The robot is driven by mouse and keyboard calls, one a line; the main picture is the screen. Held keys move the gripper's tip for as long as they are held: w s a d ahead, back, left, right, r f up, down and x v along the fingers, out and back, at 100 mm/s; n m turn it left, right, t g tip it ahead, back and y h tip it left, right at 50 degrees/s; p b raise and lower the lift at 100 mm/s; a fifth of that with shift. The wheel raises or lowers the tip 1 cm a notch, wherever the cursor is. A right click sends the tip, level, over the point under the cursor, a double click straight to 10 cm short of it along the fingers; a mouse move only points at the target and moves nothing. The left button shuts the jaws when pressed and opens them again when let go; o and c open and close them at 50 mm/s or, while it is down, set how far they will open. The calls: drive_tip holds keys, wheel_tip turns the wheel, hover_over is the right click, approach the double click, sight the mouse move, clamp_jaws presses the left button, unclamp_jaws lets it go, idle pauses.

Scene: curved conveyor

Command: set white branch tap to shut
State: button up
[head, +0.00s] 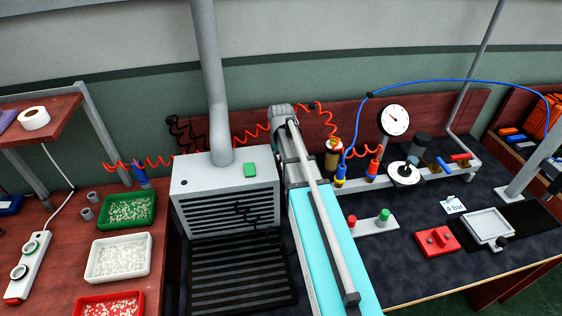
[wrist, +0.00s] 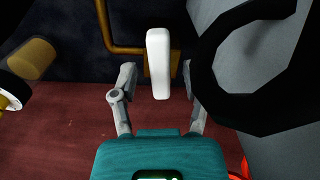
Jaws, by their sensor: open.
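The white tap handle (wrist: 158,62) shows in the wrist view as a long white bar, upright in the picture. It sits in front of a brass-coloured pipe (wrist: 108,30) that bends sideways behind it. My gripper (wrist: 160,72) is open, with one grey finger on each side of the handle and a visible gap to each. Whether the handle lies deep between the fingertips or just beyond them, I cannot tell. In the head view I cannot make out the white tap or my gripper's fingers; my arm covers part of the bench there.
In the wrist view a large black curved part (wrist: 205,75) and a grey wall (wrist: 262,120) stand close on the right. A brass cylinder (wrist: 38,60) is at left. In the head view a grey louvred box (head: 225,185) stands beside my arm.

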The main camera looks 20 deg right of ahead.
clamp_jaws()
idle(0.3)
drive_tip(key=shift+a+m, duration=0.15)
drive_tip(key=shift+m, duration=0.65)
unclamp_jaws()
drive_tip(key=shift+n, duration=0.4)
